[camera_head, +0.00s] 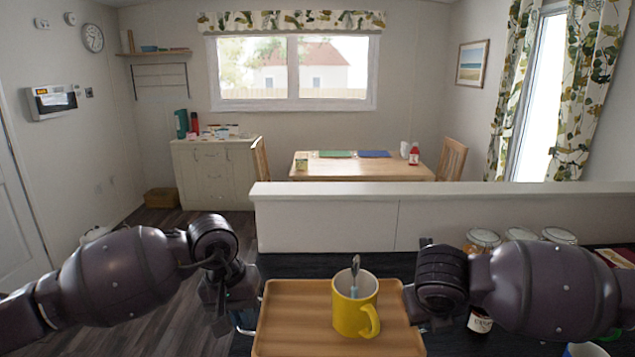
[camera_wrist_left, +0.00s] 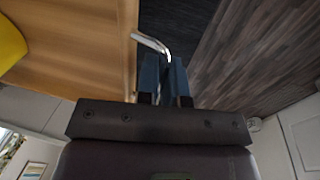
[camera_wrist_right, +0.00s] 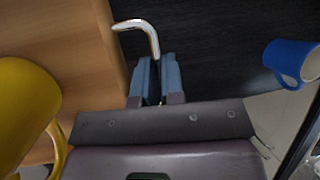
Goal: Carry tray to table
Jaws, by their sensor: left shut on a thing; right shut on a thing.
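The wooden tray (camera_head: 290,310) lies in front of me at the dark counter, with a yellow mug (camera_head: 352,312) standing upright on it and a spoon (camera_head: 354,278) in the mug. My left gripper (camera_head: 240,322) is at the tray's left side. In the left wrist view its blue fingers (camera_wrist_left: 164,72) are shut on the tray's metal handle (camera_wrist_left: 150,42). My right gripper (camera_head: 418,318) is at the tray's right side. In the right wrist view its fingers (camera_wrist_right: 154,76) are shut on the other metal handle (camera_wrist_right: 142,30). The wooden table (camera_head: 340,170) stands at the back, beyond a white partition.
The white partition (camera_head: 325,230) runs between the counter and the table. Several jars (camera_head: 483,240) stand at the right of the counter, and a blue mug (camera_wrist_right: 288,62) is right of my right gripper. Chairs (camera_head: 452,158) flank the table. Open floor (camera_head: 165,235) lies to the left.

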